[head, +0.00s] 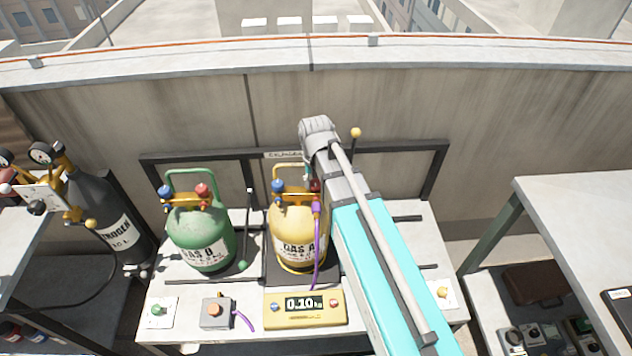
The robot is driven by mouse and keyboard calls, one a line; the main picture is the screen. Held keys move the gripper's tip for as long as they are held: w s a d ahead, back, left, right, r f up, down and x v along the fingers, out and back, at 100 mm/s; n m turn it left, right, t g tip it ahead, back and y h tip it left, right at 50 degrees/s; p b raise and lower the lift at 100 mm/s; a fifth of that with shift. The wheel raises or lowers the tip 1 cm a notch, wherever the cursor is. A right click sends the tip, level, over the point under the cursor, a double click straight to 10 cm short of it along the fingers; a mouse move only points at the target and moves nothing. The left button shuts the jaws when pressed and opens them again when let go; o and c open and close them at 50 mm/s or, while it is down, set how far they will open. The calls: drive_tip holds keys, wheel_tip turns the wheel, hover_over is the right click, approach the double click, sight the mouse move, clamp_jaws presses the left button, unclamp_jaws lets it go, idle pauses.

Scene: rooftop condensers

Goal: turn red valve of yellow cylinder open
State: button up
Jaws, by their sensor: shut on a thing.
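The yellow cylinder (288,222), labelled GAS A, stands upright on a dark platform in the head view. Its red valve (315,186) is at the top right of the cylinder, partly hidden by my arm. A blue valve (278,186) is on the top left. A purple hose (317,232) hangs from the right fitting. My gripper (309,178) points down at the red valve and is shut on it. Most of the gripper is hidden behind my arm. How far the valve is turned cannot be seen.
A green cylinder (203,240) with red and blue valves stands to the left. A scale display (305,309) reads 0.10 in front. A grey box with an orange button (214,312) is beside it. A black nitrogen cylinder (108,225) stands far left; a wall rises behind.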

drive_tip(key=shift+a, duration=0.1)
drive_tip(key=o, duration=1.2)
drive_tip(key=shift+c, duration=0.2)
drive_tip(key=shift+m, duration=0.4)
